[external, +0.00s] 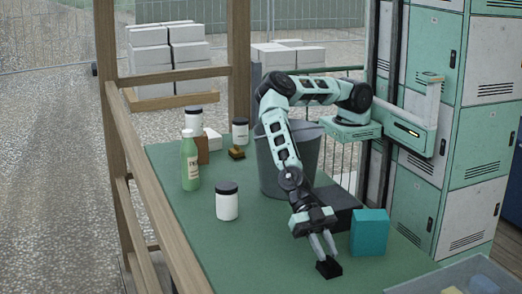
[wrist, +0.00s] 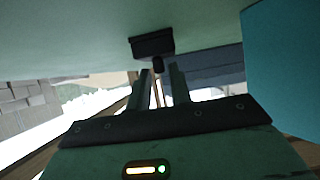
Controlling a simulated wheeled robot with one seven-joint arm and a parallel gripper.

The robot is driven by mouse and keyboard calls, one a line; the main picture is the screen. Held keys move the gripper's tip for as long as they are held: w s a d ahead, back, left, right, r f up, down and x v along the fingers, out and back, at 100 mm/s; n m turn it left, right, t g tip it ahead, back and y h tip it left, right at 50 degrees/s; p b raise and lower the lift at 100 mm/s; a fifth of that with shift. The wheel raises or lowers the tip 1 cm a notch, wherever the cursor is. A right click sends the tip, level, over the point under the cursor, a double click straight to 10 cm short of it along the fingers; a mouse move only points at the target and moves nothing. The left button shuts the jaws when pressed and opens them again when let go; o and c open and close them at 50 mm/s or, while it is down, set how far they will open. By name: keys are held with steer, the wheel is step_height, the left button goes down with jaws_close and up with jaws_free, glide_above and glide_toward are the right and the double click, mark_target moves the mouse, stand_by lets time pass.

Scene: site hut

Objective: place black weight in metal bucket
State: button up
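The black weight (external: 329,268) sits on the green table near its front edge. In the wrist view the weight (wrist: 152,45) shows as a dark block with a small knob towards my gripper. My gripper (external: 322,248) points down just above the weight. In the wrist view its two fingers (wrist: 159,72) are apart, with the knob at or just beyond the gap between the tips. The fingers do not hold the weight; whether they touch it I cannot tell. The metal bucket (external: 271,178) is a grey open pail behind my arm, partly hidden by it.
A teal box (external: 370,233) stands right of the weight and shows large in the wrist view (wrist: 285,65). A dark box (external: 343,208) lies behind. A green bottle (external: 190,162) and a white jar (external: 227,204) stand left. A clear bin (external: 440,281) is front right.

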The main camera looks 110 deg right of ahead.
steer(key=shift+o, duration=0.5)
steer(key=shift+d+r, duration=0.1)
steer(key=shift+r, duration=0.1)
steer(key=v, duration=1)
steer(key=shift+d+b, duration=0.3)
steer(key=shift+b, duration=0.15)
steer(key=shift+o, duration=0.7)
steer(key=shift+d+r, duration=0.3)
steer(key=o, duration=0.6)
steer(key=shift+d+r, duration=0.1)
steer(key=shift+d, duration=0.15)
steer(key=shift+o, duration=0.2)
